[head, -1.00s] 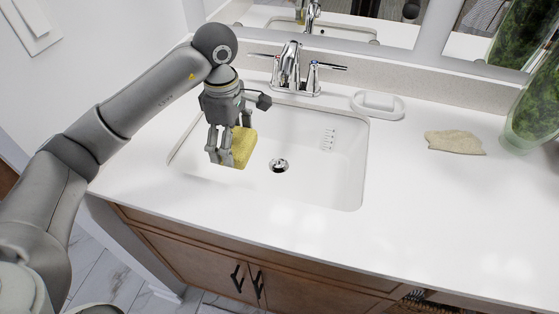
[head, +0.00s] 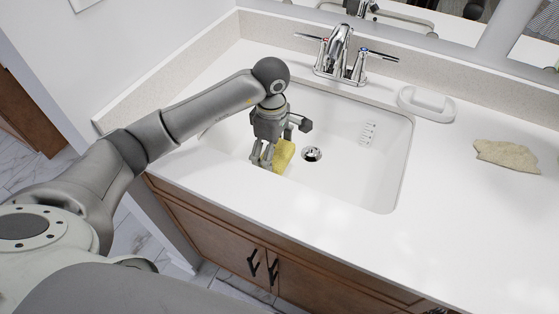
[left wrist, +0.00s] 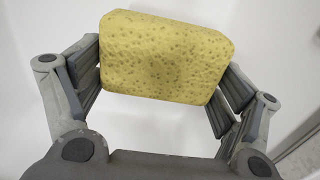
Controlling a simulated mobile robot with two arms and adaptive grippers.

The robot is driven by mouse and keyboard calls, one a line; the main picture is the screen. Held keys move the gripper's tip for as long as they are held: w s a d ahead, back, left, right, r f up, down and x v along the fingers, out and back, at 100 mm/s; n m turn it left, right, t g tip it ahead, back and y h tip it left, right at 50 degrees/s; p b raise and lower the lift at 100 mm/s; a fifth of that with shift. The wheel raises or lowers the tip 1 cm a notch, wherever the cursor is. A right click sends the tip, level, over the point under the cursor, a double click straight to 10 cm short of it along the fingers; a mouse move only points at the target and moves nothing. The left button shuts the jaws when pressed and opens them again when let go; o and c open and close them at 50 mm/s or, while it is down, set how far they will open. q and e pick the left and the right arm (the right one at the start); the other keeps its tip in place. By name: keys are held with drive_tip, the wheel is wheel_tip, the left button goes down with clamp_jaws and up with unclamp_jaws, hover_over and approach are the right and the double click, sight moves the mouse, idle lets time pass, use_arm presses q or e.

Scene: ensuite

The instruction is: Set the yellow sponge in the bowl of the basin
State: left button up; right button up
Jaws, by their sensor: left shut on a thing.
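The yellow sponge (head: 284,155) is held between the fingers of my left gripper (head: 269,163), inside the white basin (head: 345,165) and left of the drain. In the left wrist view the sponge (left wrist: 167,57) sits slightly tilted between both fingers of the left gripper (left wrist: 165,75), with white basin surface behind it. I cannot tell whether the sponge touches the basin's bottom. My right gripper is not in view.
The drain (head: 312,154) is right of the sponge. The chrome faucet (head: 342,55) stands behind the basin. A white soap dish (head: 427,104) and a beige cloth (head: 505,155) lie on the counter to the right. The front counter is clear.

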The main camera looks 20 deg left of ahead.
use_arm(q)
drive_tip(key=shift+f, duration=2.35)
drive_tip(key=shift+f, duration=0.15)
drive_tip(key=o, duration=0.8)
drive_tip(key=shift+c, duration=0.2)
wheel_tip(320, 180, up, 12)
drive_tip(key=shift+r+b, duration=0.2)
drive_tip(key=shift+b, duration=0.15)
